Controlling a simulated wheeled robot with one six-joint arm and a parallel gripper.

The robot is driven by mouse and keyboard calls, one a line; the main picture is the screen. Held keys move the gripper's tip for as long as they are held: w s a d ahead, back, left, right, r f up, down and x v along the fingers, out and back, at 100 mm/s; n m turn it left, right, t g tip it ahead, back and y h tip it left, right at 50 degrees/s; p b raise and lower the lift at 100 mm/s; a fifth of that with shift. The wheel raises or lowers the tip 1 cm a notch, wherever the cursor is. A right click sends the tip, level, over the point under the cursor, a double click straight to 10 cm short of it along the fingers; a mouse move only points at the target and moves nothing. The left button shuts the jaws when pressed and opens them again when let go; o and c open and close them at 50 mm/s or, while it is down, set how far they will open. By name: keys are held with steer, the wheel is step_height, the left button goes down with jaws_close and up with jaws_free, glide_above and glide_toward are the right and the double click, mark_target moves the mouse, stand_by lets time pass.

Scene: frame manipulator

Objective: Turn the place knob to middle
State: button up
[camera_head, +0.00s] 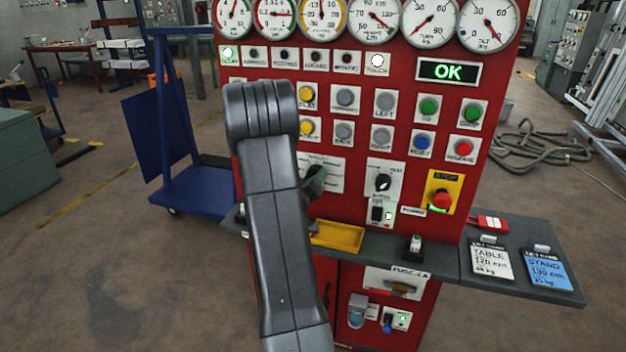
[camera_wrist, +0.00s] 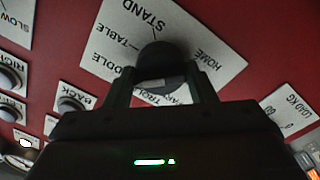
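The place knob (camera_wrist: 163,58) is a dark round knob in the wrist view. It sits on a white label plate (camera_wrist: 105,45) reading STAND, TABLE, HOME and a partly hidden word ending in "DDLE". My gripper (camera_wrist: 163,88) is at the knob, with one finger on each side of it. The fingers are apart; I cannot tell whether they touch the knob. Its pointer direction is not clear. In the head view the plate (camera_head: 332,172) shows beside my arm, and my gripper (camera_head: 315,183) is mostly hidden behind the arm.
The red panel (camera_head: 400,150) carries gauges, coloured buttons, another black knob (camera_head: 383,182) and a red stop button (camera_head: 443,200). A grey shelf (camera_head: 450,262) below holds a yellow tray (camera_head: 337,237) and two cards. A blue cart (camera_head: 190,180) stands left.

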steer(key=o, duration=0.4)
steer(key=shift+a, duration=0.15)
steer(key=b+v, duration=0.2)
steer(key=v, duration=1.1)
steer(key=shift+s+a+f, duration=0.1)
steer(key=shift+s+f, duration=0.05)
steer(key=shift+s, duration=0.25)
steer(key=shift+w, duration=0.1)
steer(key=p+x, duration=0.2)
steer(key=x, duration=1.1)
steer(key=shift+w+d, duration=0.2)
steer(key=shift+w, duration=0.15)
steer(key=shift+s, duration=0.1)
